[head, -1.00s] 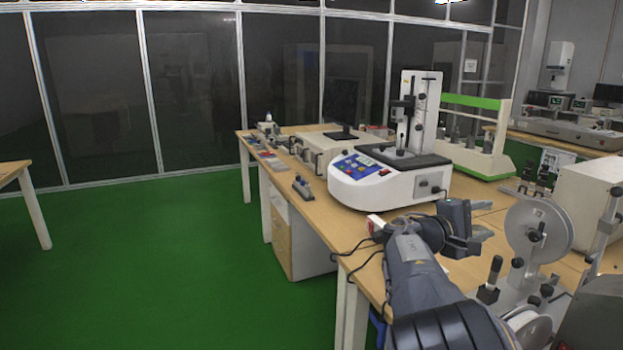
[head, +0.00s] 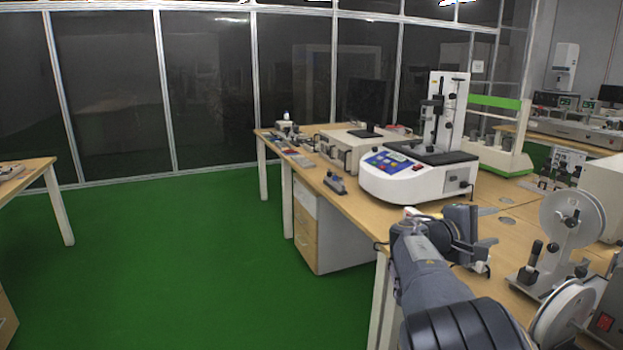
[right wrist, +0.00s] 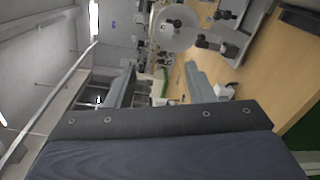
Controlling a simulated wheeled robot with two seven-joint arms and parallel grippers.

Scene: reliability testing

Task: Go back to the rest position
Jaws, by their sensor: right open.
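My right gripper (head: 484,250) is in the head view at the right, over the front part of the wooden workbench (head: 372,222). It is open, with nothing seen between its fingers. In the right wrist view its two grey fingers stand apart (right wrist: 160,88), with the bench and a reel device beyond them. My right arm reaches forward from the bottom of the head view. My left gripper is not in view.
A white test machine (head: 420,184) with a blue panel stands on the bench. A reel device (head: 572,217) is right of my arm. A green-topped frame (head: 497,160) stands behind. Green floor (head: 190,260) is clear at left; another table (head: 40,172) stands at far left.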

